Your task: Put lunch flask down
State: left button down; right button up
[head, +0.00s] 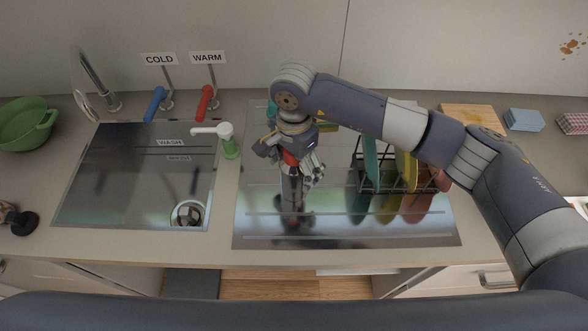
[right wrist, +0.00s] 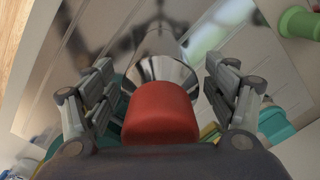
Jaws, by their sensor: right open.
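The lunch flask (head: 292,190) is a shiny steel cylinder with a red cap. It stands upright on the steel drainboard (head: 345,230), left of the dish rack. My right gripper (head: 293,168) is above and around its top, pointing down. In the right wrist view, the red cap (right wrist: 160,112) sits between the two spread fingers of the gripper (right wrist: 160,88), with a gap on both sides. The flask's lower body is partly hidden behind the cap there. My left gripper is not in view.
A dish rack (head: 365,185) with colored plates stands to the right. A white-and-green soap dispenser (head: 229,145) stands between drainboard and sink (head: 130,185). A green colander (head: 25,125) is at far left. The front of the drainboard is clear.

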aim_at(295, 160)
jog(key=shift+f, duration=0.15)
jog(key=shift+c, duration=0.3)
jog(key=c, duration=1.5)
jog(key=shift+w, duration=0.1)
notch_tip(295, 160, up, 3)
jog(key=shift+b, duration=1.25)
jog(key=shift+s+r, duration=0.25)
jog(key=s+d+b, duration=0.2)
jog(key=s+b, duration=0.1)
jog(key=s, duration=0.4)
jog(key=s+d+r+b, duration=0.1)
jog(key=s+d+b, duration=0.2)
jog(key=s, duration=0.4)
jog(key=shift+s+r, duration=0.3)
jog(key=shift+s, duration=0.1)
